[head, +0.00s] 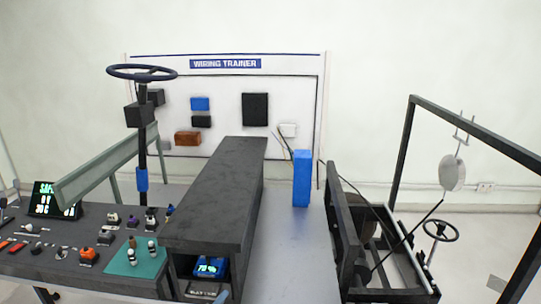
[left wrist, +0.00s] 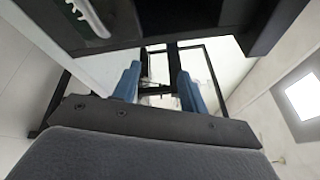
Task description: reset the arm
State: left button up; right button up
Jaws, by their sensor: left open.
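My left gripper (left wrist: 159,72) shows in the left wrist view as two blue fingers, set apart with nothing held between them. Beyond the fingers are dark frame bars and a pale floor or wall. In the head view only a small blue-grey piece, probably a fingertip of this gripper (head: 222,297), shows at the bottom edge, by the front of the dark bench. The rest of the left arm is hidden or out of frame. My right gripper is in neither view.
A long dark bench (head: 215,190) stands in the middle, with a lit blue display (head: 210,267) beneath it. A control desk (head: 55,262) is at left, under a steering wheel (head: 142,72). A blue block (head: 302,178) and a black chassis frame (head: 343,230) are at right.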

pick_arm(q)
jog(key=s+a+f+n+g+y, duration=0.2)
jog(key=s+f+n+g+y, duration=0.15)
jog(key=s+f+n, duration=0.6)
jog(key=s+a+f+n+g+y, duration=0.2)
jog(key=s+f+n+y, duration=0.3)
jog(key=f, duration=0.7)
jog(key=s+d+f+n+g, duration=0.1)
jog(key=s+f+n+g, duration=0.2)
jog(key=s, duration=0.6)
jog(key=s+d+f+n+g+h, duration=0.1)
jog(key=s+f+n+g, duration=0.2)
jog(key=s+f, duration=0.3)
jog(key=s+d+f+n+g, duration=0.1)
jog(key=s+f+n+g, duration=0.2)
jog(key=s, duration=0.9)
jog(key=shift+s+d+f+n, duration=0.15)
jog(key=shift+s+f+n, duration=0.2)
jog(key=shift+f+n, duration=0.6)
jog(key=shift+r, duration=0.1)
